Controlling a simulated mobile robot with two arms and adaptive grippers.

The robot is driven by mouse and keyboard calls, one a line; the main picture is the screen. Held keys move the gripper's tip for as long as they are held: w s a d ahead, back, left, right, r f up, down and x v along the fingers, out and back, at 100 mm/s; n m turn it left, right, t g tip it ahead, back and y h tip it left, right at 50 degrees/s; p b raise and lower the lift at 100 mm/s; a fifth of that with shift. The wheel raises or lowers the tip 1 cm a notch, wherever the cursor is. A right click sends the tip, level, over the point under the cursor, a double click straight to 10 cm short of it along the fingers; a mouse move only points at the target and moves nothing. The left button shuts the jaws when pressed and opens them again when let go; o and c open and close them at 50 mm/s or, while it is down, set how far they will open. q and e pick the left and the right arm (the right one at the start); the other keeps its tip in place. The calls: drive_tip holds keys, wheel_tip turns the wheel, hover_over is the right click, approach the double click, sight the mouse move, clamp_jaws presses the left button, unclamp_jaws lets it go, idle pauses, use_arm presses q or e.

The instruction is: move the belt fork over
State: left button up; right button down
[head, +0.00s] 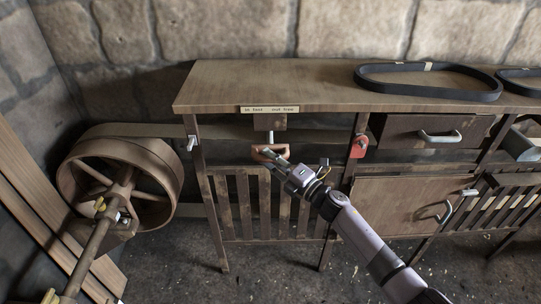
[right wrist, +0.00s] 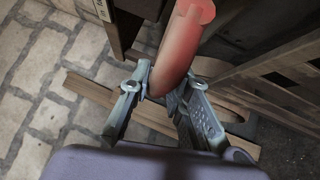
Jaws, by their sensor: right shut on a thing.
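The belt fork's reddish handle (head: 262,152) hangs below the front edge of the bench, on a pale rod (head: 270,136) under a wooden block. My right gripper (head: 273,158) reaches in from the lower right and is shut on this handle. In the right wrist view, the rounded red handle (right wrist: 180,45) runs between the two fingers (right wrist: 165,92) of the gripper. A paper label (head: 270,109) is on the bench edge above the handle; its small print is hard to read. The brown belt (head: 230,134) runs from the pulley wheel (head: 75,178) behind the handle. My left gripper is not in view.
A slatted wooden guard (head: 240,200) stands below the handle. A red part (head: 359,146) sits on the bench leg to the right. A black belt loop (head: 430,97) lies on the bench top (head: 290,84). A drawer (head: 395,131) and cupboard door (head: 385,205) are further right.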

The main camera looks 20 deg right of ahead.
drive_tip(key=s+a+p, duration=0.2)
drive_tip(key=s, duration=0.6)
drive_tip(key=shift+s+a+f, duration=0.2)
drive_tip(key=shift+s+a, duration=0.1)
drive_tip(key=c, duration=1.9)
unclamp_jaws()
drive_tip(key=o, duration=0.4)
drive_tip(key=shift+s+r, duration=0.15)
drive_tip(key=shift+o, duration=0.2)
drive_tip(key=shift+d, duration=0.1)
